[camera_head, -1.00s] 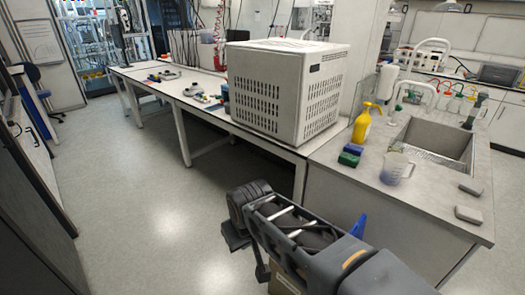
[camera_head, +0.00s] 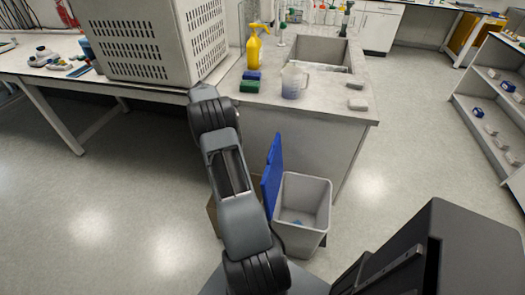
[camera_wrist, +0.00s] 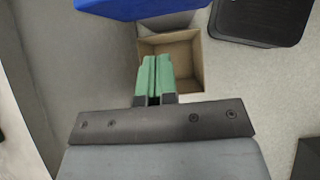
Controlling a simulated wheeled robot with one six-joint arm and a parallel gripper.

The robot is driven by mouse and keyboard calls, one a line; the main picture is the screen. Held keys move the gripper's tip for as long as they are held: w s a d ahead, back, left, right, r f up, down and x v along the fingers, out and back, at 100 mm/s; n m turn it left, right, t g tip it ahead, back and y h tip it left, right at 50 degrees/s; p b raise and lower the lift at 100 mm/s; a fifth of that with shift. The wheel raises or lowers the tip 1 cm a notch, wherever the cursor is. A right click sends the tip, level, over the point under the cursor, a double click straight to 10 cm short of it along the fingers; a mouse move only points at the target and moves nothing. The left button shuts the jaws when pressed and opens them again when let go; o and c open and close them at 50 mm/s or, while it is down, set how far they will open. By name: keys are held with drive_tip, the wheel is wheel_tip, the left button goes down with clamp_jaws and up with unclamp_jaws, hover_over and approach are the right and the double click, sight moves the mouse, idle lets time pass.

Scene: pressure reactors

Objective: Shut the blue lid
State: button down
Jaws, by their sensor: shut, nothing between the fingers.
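The blue lid (camera_head: 272,175) stands open and roughly upright along the left side of a grey bin (camera_head: 303,205) in the head view. The bin's mouth is uncovered, with something small and blue inside. In the wrist view, the blue lid (camera_wrist: 140,8) is cut off by the top edge. My gripper (camera_wrist: 153,60) shows there with its green fingers shut together and empty. Its tips are in front of an open cardboard box in the picture, below the lid and apart from it. In the head view my gripper is not visible; my arm is just left of the lid.
The cardboard box (camera_wrist: 187,62) is open and looks empty. In the head view, a counter (camera_head: 345,108) with a sink, a jug (camera_head: 293,82) and a yellow spray bottle (camera_head: 254,50) stands behind the bin. Floor is free at left and right.

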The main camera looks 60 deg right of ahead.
drive_tip(key=s+d+r+x, duration=0.1)
drive_tip(key=s+r+x, duration=0.1)
drive_tip(key=x, duration=1.2)
drive_tip(key=shift+s+d+f, duration=0.15)
drive_tip(key=shift+d+f, duration=0.05)
drive_tip(key=shift+d, duration=0.05)
